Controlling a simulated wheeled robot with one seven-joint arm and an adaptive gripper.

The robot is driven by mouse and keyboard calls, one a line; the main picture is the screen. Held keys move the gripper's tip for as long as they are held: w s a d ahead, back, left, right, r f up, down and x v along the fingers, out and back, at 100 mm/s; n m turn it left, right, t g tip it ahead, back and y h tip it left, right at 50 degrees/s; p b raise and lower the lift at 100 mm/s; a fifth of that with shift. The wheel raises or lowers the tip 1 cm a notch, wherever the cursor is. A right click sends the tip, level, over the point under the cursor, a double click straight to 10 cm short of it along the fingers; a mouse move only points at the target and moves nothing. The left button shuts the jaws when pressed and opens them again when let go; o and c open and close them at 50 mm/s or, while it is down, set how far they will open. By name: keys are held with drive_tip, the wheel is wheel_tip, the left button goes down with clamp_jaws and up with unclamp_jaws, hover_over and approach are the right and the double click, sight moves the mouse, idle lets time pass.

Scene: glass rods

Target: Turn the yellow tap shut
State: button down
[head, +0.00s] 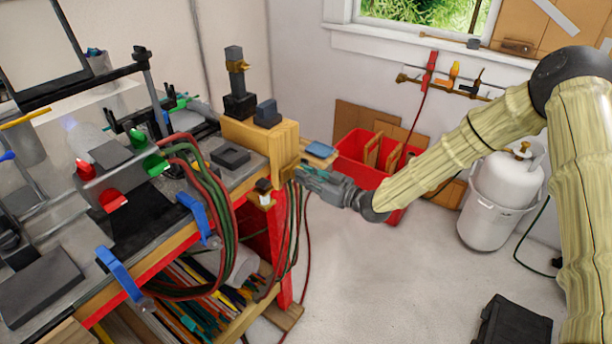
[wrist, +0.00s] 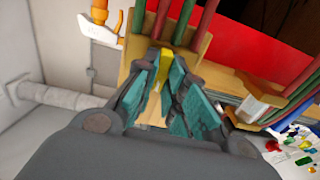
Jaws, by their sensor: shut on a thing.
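The yellow tap (wrist: 163,68) shows in the wrist view as a narrow yellow piece between my fingertips. My gripper (wrist: 164,84) has its teal finger pads on either side of it, shut on it. In the head view my gripper (head: 300,171) reaches from the right to the end of the workbench, beside a wooden block (head: 266,142). The tap itself is hard to make out there, mostly hidden by the fingers. I cannot tell how far the tap is turned.
Red and green hoses (head: 292,215) hang just below my gripper and rise close behind the fingertips in the wrist view. A red crate (head: 357,153) stands behind. A white gas cylinder (head: 508,178) is at the right. The floor (head: 390,270) in front is mostly clear.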

drive_tip(key=shift+m, duration=0.3)
drive_tip(key=m+b, duration=0.1)
drive_tip(key=m, duration=0.4)
drive_tip(key=m+b, duration=0.2)
drive_tip(key=m, duration=0.4)
drive_tip(key=m+b, duration=0.2)
drive_tip(key=m, duration=0.4)
drive_tip(key=shift+w+d+f, duration=0.15)
drive_tip(key=shift+f, duration=0.15)
drive_tip(key=shift+m, duration=0.3)
drive_tip(key=c, duration=1.5)
unclamp_jaws()
drive_tip(key=shift+d, duration=0.1)
